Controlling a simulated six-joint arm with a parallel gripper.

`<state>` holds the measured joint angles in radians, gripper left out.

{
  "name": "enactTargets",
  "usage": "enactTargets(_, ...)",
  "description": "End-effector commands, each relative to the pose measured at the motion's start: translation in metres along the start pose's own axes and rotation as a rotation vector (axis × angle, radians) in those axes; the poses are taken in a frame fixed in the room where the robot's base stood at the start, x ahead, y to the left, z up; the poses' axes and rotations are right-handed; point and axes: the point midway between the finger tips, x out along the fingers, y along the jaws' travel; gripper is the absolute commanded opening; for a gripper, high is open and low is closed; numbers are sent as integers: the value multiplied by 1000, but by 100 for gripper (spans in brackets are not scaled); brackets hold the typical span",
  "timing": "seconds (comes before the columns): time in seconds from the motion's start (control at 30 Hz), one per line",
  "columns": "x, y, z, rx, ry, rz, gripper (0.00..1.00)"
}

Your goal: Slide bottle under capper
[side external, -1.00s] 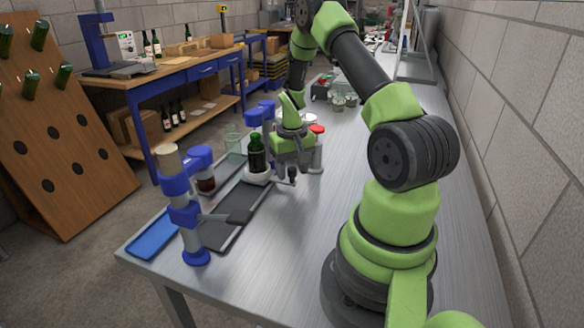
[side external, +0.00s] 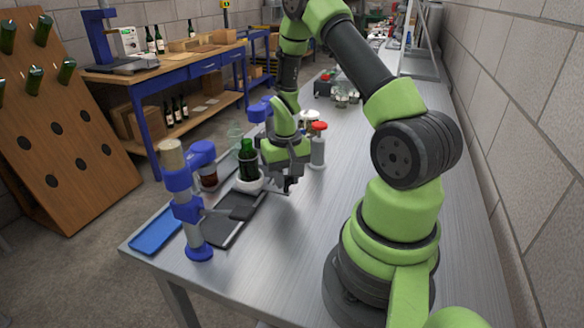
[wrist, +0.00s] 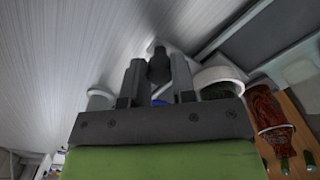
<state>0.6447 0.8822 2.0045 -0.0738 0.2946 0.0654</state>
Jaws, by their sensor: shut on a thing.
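A dark green bottle (side external: 247,160) stands upright in a white ring-shaped holder (side external: 249,184), at the far end of a dark track (side external: 231,222). In the wrist view the white holder (wrist: 219,76) shows right of the fingers. My gripper (side external: 288,182) is right beside the bottle, low over the table, shut on a small dark knob (wrist: 158,66). Whether the knob joins the holder cannot be made out. A blue stand (side external: 184,190) with a grey column and a blue arm, probably the capper, rises beside the track, nearer the camera than the bottle.
A red-topped grey cylinder (side external: 318,146) stands just behind my gripper. A jar with dark red contents (side external: 208,179) and a clear glass (side external: 235,138) stand left of the bottle. A blue tray (side external: 157,231) lies at the table's near-left corner. The table's right side is clear.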

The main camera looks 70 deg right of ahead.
Motion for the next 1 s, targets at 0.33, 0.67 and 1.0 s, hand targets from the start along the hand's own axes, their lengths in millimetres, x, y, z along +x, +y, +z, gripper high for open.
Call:
enactTargets(0.33, -1, -44, 44, -5, -1, 0, 0)
enactTargets(0.67, -1, -69, 70, 0, -1, 0, 0)
enactTargets(1.0, -1, -76, 76, 3, 1, 0, 0)
